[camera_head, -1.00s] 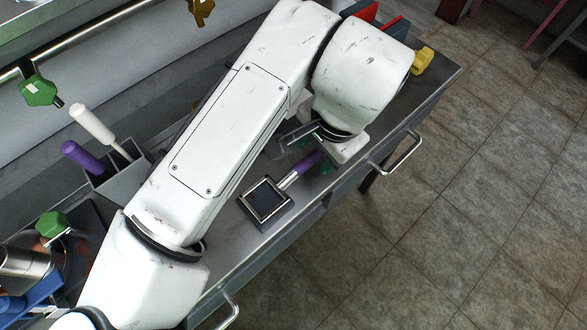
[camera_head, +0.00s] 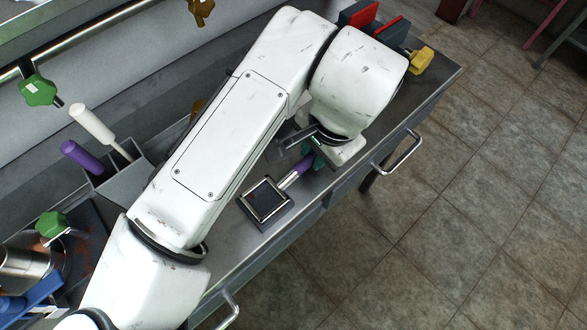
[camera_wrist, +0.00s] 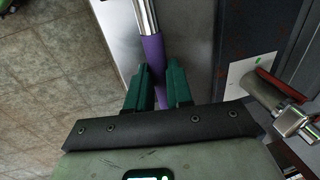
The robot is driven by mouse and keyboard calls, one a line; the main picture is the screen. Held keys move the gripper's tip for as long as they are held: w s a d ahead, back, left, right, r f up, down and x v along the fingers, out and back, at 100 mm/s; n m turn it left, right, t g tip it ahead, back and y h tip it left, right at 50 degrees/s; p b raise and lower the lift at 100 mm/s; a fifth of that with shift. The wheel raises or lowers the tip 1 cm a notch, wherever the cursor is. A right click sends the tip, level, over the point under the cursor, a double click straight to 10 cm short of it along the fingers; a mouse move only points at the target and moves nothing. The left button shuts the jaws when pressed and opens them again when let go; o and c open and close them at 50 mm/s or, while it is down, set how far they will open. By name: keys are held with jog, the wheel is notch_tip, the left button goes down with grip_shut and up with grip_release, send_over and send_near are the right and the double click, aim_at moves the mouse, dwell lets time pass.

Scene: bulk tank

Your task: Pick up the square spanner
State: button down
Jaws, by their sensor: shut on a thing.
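The square spanner (camera_head: 288,181) has a square metal frame head, a steel shaft and a purple handle. In the head view it lies over the grey bench top, its head toward the lower left. My gripper (camera_head: 314,160) is at the handle end, partly hidden by my arm. In the wrist view, the purple handle (camera_wrist: 153,55) runs between the two green fingers of my gripper (camera_wrist: 160,67), which are shut on it. The spanner's head is out of the wrist view. I cannot tell whether the spanner is lifted off the bench.
The bench top (camera_head: 229,230) ends at a front edge with metal handles (camera_head: 401,155). A holder (camera_head: 119,180) with white- and purple-handled tools stands at left. A yellow knob (camera_head: 421,61) and a red-and-dark block (camera_head: 390,27) are at the far end. Tiled floor (camera_head: 450,220) lies right.

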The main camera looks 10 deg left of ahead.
dwell(0.3)
jog(key=shift+r, duration=0.55)
notch_tip(320, 180, up, 2)
jog(key=shift+r, duration=0.15)
jog(key=s+d+r, duration=0.2)
jog(key=s+r, duration=0.7)
jog(key=s, duration=0.4)
jog(key=shift+s+d+r, duration=0.25)
jog(key=shift+s+r, duration=0.05)
jog(key=shift+s, duration=0.1)
